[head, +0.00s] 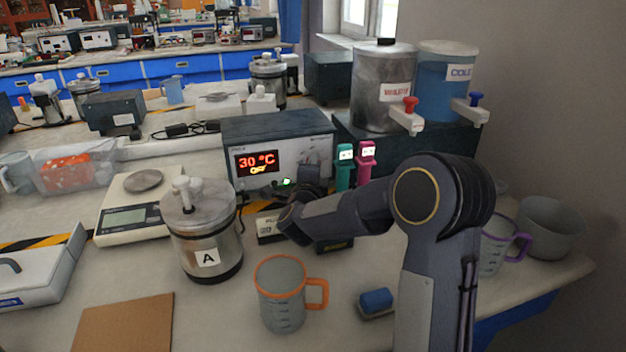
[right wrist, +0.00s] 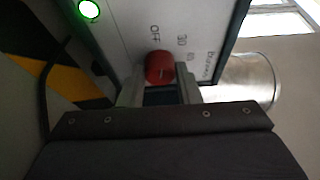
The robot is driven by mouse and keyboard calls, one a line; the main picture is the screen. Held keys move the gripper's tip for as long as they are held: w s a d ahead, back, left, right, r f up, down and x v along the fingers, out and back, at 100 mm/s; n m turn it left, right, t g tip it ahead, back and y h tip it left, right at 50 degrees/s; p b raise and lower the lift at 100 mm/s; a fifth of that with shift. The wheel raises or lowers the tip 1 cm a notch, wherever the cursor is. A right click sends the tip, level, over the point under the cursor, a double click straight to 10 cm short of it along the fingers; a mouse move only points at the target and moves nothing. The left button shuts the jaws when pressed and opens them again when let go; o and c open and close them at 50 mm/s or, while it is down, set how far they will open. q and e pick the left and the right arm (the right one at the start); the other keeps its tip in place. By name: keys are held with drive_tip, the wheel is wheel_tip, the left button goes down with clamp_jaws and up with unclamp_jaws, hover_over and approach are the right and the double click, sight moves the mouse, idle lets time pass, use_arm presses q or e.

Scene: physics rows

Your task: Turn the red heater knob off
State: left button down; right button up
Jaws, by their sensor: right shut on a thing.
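The heater box (head: 278,140) stands mid-bench, its red display (head: 258,162) reading 30 °C with OFF below. In the right wrist view the red knob (right wrist: 159,67) sits on the pale front panel, beside printed marks including OFF and 30. My right gripper (right wrist: 159,84) has its two fingers shut on the knob, one on each side. In the head view my right gripper (head: 308,184) is at the panel's lower right, and the knob is hidden behind it. I cannot tell which mark the knob points to. My left gripper is in neither view.
A green light (head: 286,182) glows on the panel. A steel pot marked A (head: 203,240) stands left of my arm, an orange-rimmed mug (head: 281,305) in front. Teal (head: 344,168) and pink (head: 366,160) items stand right of the heater. Two tanks with taps are behind.

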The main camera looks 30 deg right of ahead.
drive_tip(key=shift+f+n+t+b, duration=0.2)
drive_tip(key=shift+n+t+b, duration=0.2)
drive_tip(key=shift+n+b, duration=0.65)
drive_tip(key=o, duration=1)
drive_tip(key=shift+r, duration=0.1)
